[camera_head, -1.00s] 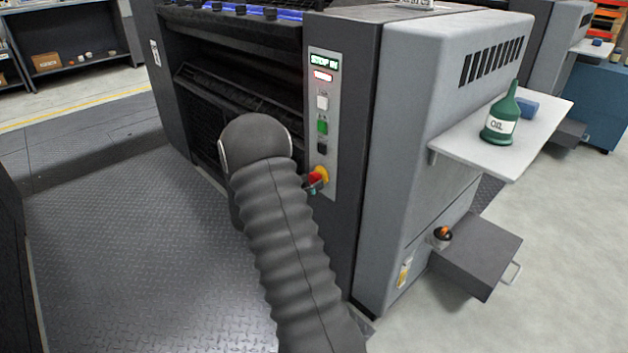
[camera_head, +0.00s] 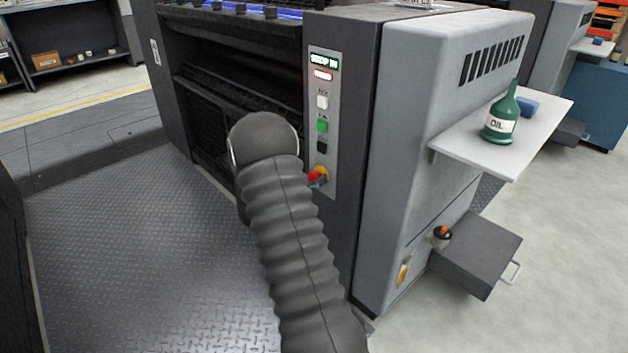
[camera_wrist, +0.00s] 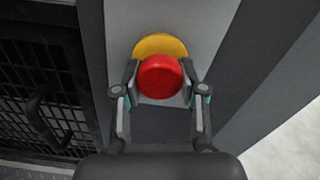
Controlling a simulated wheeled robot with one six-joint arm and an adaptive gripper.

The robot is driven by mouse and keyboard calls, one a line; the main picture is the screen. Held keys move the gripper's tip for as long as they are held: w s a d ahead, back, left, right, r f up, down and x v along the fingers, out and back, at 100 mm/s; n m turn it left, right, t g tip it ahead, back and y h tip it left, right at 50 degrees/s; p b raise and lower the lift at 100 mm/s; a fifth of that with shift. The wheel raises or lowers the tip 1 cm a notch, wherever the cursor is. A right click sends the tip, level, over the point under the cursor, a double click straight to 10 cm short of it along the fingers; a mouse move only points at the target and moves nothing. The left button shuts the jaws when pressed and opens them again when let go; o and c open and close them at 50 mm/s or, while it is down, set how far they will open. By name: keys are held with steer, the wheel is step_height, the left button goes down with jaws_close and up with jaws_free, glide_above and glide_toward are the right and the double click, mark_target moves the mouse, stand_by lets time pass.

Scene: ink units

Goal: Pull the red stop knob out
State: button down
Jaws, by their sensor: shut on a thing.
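The red stop knob (camera_wrist: 160,77) sits in front of its yellow backing (camera_wrist: 160,44) on the press's control panel.
White (camera_head: 322,102), green (camera_head: 322,126) and black (camera_head: 321,146) buttons stand above the knob. A shelf (camera_head: 540,110) with a green oil bottle (camera_head: 501,115) juts out at the right. An open drawer (camera_head: 490,250) sticks out below it. The plated floor at left is clear.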

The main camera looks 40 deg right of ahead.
steer(key=shift+a, duration=0.85)
steer(key=c, duration=0.6)
jaws_free()
steer(key=shift+a, duration=0.15)
steer(key=shift+s, duration=0.1)
steer(key=a, duration=0.8)
steer(key=s+a, duration=0.1)
steer(key=a, duration=0.2)
steer(key=shift+a, duration=0.4)
